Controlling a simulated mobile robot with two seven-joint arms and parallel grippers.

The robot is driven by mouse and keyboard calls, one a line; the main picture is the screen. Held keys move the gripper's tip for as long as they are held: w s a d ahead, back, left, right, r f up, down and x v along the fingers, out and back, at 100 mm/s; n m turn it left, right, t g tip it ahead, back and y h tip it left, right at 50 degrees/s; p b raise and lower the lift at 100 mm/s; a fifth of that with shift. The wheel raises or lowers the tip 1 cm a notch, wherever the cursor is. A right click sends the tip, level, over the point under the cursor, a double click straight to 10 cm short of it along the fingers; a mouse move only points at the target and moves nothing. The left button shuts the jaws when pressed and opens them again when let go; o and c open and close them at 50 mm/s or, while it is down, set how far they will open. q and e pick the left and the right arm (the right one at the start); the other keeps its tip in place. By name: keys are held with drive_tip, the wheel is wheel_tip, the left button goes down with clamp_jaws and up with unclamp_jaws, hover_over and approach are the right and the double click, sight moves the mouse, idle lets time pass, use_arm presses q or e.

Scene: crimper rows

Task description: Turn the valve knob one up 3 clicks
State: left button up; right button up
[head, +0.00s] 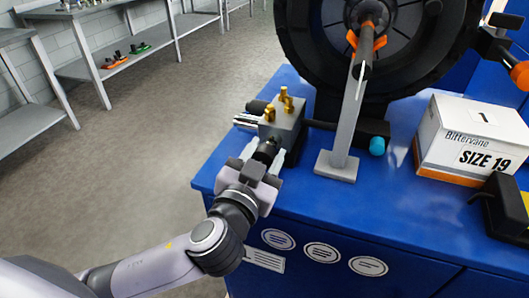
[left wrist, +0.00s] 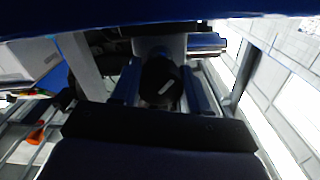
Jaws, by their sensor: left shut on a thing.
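A grey valve block (head: 287,125) with brass fittings (head: 285,104) on top stands near the left edge of the blue bench. A black knob (head: 267,150) sits on its near face. My left gripper (head: 263,160) reaches in from the lower left and is shut on the knob. In the left wrist view the round black knob (left wrist: 161,82), with a small white mark on it, sits between the two fingers of my left gripper (left wrist: 166,95). Part of the knob is hidden by the gripper. My right gripper is not in view.
The blue bench top (head: 215,170) carries a grey upright post (head: 345,125) right of the valve. A large black wheel (head: 390,50) stands behind it. A white box (head: 475,140) marked SIZE 19 is at the right. Shelves (head: 130,60) stand across the open floor.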

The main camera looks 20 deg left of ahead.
use_arm(q)
drive_tip(key=m+p, duration=0.1)
drive_tip(key=m, duration=0.2)
drive_tip(key=shift+r+m+p, duration=0.15)
drive_tip(key=shift+m+p, duration=0.15)
drive_tip(key=shift+p, duration=0.05)
drive_tip(key=shift+m+p, duration=0.55)
drive_tip(key=shift+m, duration=0.35)
drive_tip(key=m+p, duration=0.2)
drive_tip(key=m, duration=0.1)
drive_tip(key=shift+m, duration=0.3)
drive_tip(key=shift+d+m+p, duration=0.1)
drive_tip(key=shift+m+p, duration=0.85)
drive_tip(key=shift+m, duration=0.85)
drive_tip(key=o, duration=1.1)
drive_tip(key=shift+c, duration=0.2)
drive_tip(key=shift+f, duration=0.2)
